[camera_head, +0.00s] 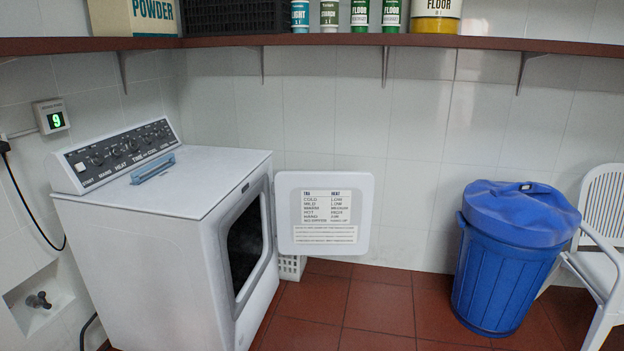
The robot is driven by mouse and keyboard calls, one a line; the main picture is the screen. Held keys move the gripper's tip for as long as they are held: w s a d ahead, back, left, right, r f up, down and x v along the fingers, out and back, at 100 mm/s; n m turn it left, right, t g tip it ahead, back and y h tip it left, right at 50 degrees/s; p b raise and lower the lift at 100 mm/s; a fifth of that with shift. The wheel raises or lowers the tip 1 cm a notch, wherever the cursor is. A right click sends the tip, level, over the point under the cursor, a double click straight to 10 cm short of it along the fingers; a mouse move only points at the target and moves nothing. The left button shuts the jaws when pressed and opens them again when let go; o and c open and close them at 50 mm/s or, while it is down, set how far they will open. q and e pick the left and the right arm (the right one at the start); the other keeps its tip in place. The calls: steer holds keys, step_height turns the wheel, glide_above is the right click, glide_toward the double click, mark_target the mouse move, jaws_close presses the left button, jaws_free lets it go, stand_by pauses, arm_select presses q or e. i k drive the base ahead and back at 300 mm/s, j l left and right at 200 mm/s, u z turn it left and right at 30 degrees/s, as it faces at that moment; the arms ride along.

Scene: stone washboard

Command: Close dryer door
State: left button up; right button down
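The white dryer (150,236) stands at the left against the tiled wall, with its control panel (115,152) at the back of its top. Its front faces right and shows a dark opening (244,245). The dryer door (323,252) is open. It is a white rounded panel with a printed label, swung out from the far side of the opening, with its labelled face towards me. Neither of my grippers shows in the head view.
A white basket (291,267) is partly hidden behind the door. A blue lidded bin (511,258) and a white chair (598,250) stand at the right. A brown shelf (320,41) with containers runs along the wall. Red-tiled floor (378,310) is clear between door and bin.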

mark_target(317, 213)
steer(key=i+l+u, duration=0.3)
steer(key=l, duration=0.75)
steer(key=l+u, duration=0.25)
steer(key=l, duration=0.8)
